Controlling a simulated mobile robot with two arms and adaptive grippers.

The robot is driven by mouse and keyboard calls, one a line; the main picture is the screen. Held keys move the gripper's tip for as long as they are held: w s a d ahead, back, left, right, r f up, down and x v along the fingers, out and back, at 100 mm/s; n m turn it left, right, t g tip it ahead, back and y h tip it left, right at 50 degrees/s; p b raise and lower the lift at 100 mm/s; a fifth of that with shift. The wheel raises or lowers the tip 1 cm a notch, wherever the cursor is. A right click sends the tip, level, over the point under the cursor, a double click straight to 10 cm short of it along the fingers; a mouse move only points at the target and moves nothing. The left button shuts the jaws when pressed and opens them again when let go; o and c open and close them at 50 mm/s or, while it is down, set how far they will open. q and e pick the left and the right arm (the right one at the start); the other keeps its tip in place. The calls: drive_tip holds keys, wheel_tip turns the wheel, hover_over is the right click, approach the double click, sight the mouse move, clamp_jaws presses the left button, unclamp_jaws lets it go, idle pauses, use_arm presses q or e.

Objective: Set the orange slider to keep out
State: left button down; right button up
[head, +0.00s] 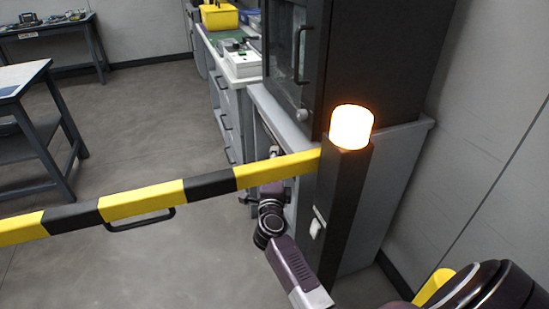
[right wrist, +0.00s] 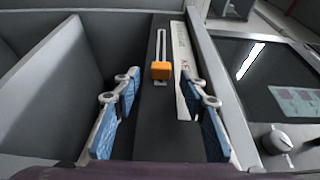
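The orange slider (right wrist: 161,70) shows in the right wrist view, near the lower end of a pale slot on a narrow dark strip. A white label strip (right wrist: 183,70) with small lettering runs beside the slot; I cannot read it fully. My right gripper (right wrist: 160,84) is open. Its two blue-padded fingers stand on either side of the dark strip, with the slider between and just beyond the tips, apparently untouched. In the head view my arm reaches behind the striped barrier, and the slider cannot be made out. My left gripper is not in view.
A yellow and black barrier (head: 140,203) crosses the head view to a dark post (head: 340,200) with a glowing lamp (head: 351,127). A dark cabinet (head: 370,60) stands behind. In the right wrist view, a dark screen (right wrist: 265,75) and a knob (right wrist: 277,139) lie to the right.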

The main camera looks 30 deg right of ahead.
drive_tip(key=v, duration=0.9)
drive_tip(key=shift+s, duration=0.15)
drive_tip(key=shift+a, duration=0.1)
